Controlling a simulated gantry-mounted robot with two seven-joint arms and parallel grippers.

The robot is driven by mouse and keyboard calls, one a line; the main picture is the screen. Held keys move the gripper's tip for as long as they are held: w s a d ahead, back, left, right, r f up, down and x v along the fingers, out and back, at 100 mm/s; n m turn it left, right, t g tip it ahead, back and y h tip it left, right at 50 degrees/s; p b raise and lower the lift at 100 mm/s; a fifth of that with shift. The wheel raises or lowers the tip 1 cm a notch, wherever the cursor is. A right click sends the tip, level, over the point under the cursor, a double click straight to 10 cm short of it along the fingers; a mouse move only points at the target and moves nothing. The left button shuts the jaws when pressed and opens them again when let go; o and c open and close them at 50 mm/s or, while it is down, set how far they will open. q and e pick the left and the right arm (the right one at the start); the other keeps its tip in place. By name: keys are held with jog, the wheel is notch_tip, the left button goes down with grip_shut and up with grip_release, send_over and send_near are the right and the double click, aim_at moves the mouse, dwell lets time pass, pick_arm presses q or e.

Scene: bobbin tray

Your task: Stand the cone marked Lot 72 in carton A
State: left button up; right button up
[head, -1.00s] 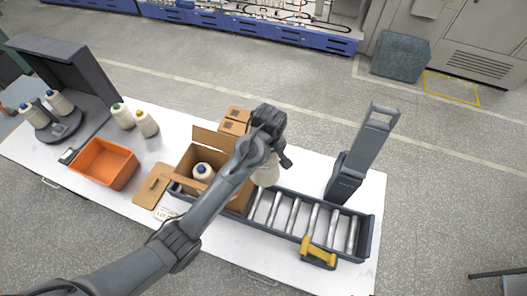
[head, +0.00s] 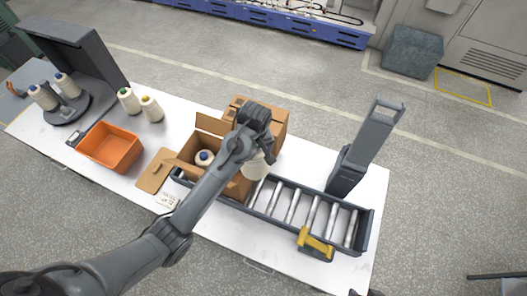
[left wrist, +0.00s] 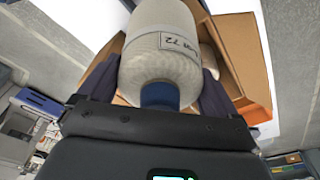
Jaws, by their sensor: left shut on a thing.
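My left gripper (head: 262,150) is shut on a cream cone (head: 255,167). In the left wrist view the cone (left wrist: 160,55) has a blue tip between my fingers and a label whose readable part ends in 72. I hold it at the right side of an open brown carton (head: 215,125), near the end of the roller conveyor; the exact height is unclear. Another blue-topped cone (head: 204,157) stands inside that carton. Brown carton walls (left wrist: 245,60) lie beyond the held cone in the left wrist view. I cannot read a letter on any carton. My right gripper is not in view.
A second brown box (head: 275,116) stands behind my gripper. The roller conveyor (head: 300,210) with a yellow piece (head: 315,244) runs right. An orange bin (head: 111,148), two cones (head: 140,104) and a dark stand with cones (head: 65,105) are left. A grey post (head: 365,150) rises behind the conveyor.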

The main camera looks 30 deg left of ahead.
pick_arm(q)
jog(key=a, duration=1.1)
notch_tip(320, 180, down, 20)
jog(key=b, duration=0.3)
jog(key=shift+s+f, duration=0.25)
jog(key=shift+s, duration=0.05)
dwell(0.4)
jog(key=shift+d, duration=0.1)
jog(key=o, duration=1.4)
